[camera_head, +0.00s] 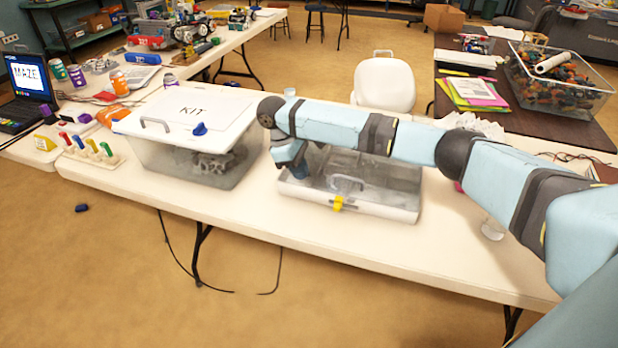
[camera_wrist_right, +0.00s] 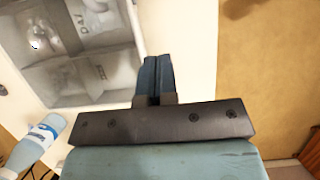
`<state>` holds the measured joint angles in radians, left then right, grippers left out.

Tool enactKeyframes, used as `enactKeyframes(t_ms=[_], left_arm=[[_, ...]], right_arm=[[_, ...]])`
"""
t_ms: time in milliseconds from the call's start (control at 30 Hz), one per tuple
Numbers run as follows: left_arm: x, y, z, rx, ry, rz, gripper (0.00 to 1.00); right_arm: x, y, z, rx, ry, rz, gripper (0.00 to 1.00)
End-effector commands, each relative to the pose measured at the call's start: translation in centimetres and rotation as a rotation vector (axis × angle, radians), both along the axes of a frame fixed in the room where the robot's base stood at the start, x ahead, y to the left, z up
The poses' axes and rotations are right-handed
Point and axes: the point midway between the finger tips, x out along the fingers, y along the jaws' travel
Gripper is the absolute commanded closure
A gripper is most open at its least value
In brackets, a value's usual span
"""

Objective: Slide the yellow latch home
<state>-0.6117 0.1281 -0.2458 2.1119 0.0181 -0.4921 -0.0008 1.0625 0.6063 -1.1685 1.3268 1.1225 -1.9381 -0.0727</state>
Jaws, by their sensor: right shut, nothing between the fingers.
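The yellow latch (camera_head: 338,203) sits on the front face of a low case (camera_head: 395,208) with a clear lid and a grey handle. It is right below the handle. How far the latch is slid I cannot tell. My right gripper (camera_head: 298,172) is at the left end of the case, left of and behind the latch, with my arm reaching across above the case. In the right wrist view its fingers (camera_wrist_right: 154,75) are together and empty, beside the case's edge (camera_wrist_right: 128,40). The latch does not show there. My left gripper is not in view.
A clear bin (camera_head: 190,165) with a white KIT lid and blue latch stands left of the case. Pegs on a block (camera_head: 92,150) and a laptop (camera_head: 28,90) are further left. The table front is clear.

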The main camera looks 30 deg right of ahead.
Motion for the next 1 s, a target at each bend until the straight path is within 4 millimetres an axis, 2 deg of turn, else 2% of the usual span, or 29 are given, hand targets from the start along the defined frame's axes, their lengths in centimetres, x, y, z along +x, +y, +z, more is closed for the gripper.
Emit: enactKeyframes(t_ms=[300, 400, 633, 1000], left_arm=[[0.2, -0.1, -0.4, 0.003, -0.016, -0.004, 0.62], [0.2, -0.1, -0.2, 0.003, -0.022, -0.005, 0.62], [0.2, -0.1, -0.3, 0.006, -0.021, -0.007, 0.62], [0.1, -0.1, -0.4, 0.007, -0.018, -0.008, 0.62]], right_arm=[[-2.0, -1.7, -6.6, -0.002, 0.002, 0.000, 1.00], [-2.6, -2.3, -8.0, -0.003, 0.000, -0.001, 1.00], [-4.9, -4.2, -7.6, -0.001, -0.001, 0.001, 1.00], [-5.4, -4.6, -7.6, 0.000, 0.000, 0.000, 1.00]])
